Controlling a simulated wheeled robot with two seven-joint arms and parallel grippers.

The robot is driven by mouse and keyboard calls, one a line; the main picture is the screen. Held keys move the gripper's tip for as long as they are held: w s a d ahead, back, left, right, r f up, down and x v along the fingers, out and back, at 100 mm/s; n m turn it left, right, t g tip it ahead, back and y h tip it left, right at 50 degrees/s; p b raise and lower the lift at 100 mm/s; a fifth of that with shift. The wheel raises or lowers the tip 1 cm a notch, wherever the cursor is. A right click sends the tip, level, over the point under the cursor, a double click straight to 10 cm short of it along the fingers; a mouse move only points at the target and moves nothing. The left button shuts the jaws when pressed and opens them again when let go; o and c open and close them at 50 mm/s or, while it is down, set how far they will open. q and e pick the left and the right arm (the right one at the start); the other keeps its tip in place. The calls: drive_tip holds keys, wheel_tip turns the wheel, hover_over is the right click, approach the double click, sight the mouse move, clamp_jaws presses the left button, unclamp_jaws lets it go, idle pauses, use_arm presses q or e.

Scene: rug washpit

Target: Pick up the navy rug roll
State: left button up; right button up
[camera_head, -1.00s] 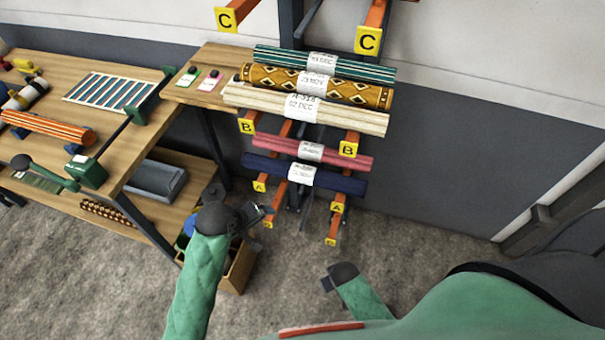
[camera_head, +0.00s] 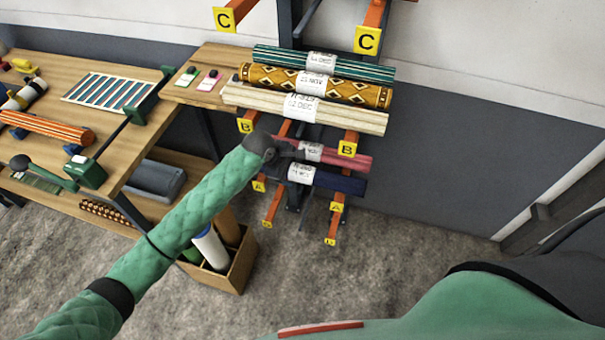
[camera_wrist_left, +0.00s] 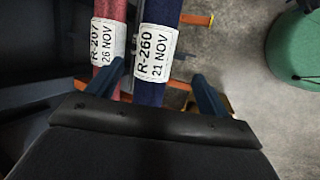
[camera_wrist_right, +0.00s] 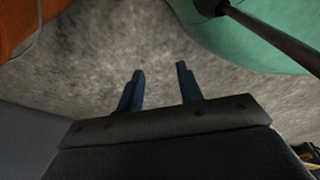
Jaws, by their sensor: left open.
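My left gripper (camera_head: 295,152) is by the rack, over the left part of the red and navy rolls. It is open, and its contact with the navy roll cannot be told. My right gripper (camera_wrist_right: 162,88) is open and empty over the bare floor, out of the head view.
A red rug roll (camera_head: 350,159) labelled R-207 lies right beside the navy one. Cream (camera_head: 350,115), patterned and striped rolls lie above on level B. A wooden bin (camera_head: 243,266) with rolls stands below my left arm. A workbench (camera_head: 150,150) is at left.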

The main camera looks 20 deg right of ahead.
sight(300, 171)
use_arm(q)
drive_tip(key=shift+w+d+f+p, duration=0.35)
drive_tip(key=shift+d+f, duration=0.05)
drive_tip(key=shift+f, duration=0.2)
drive_tip(key=shift+w+d+f+p, duration=0.3)
drive_tip(key=shift+d+f+p, duration=0.05)
drive_tip(key=shift+f, duration=0.25)
drive_tip(key=p+x, duration=0.3)
drive_tip(key=x, duration=0.1)
drive_tip(key=shift+w+d+f, duration=0.1)
drive_tip(key=shift+f, duration=0.35)
use_arm(e)
drive_tip(key=s+d+f, duration=0.1)
drive_tip(key=s+d, duration=0.1)
drive_tip(key=s, duration=0.9)
drive_tip(key=shift+s+d+g, duration=0.15)
drive_tip(key=shift+s+g, duration=0.15)
drive_tip(key=shift+g, duration=0.1)
use_arm(q)
drive_tip(key=shift+d, duration=0.1)
drive_tip(key=c, duration=1.4)
drive_tip(key=shift+c, duration=0.2)
drive_tip(key=shift+r, duration=0.1)
use_arm(e)
drive_tip(key=shift+f, duration=0.1)
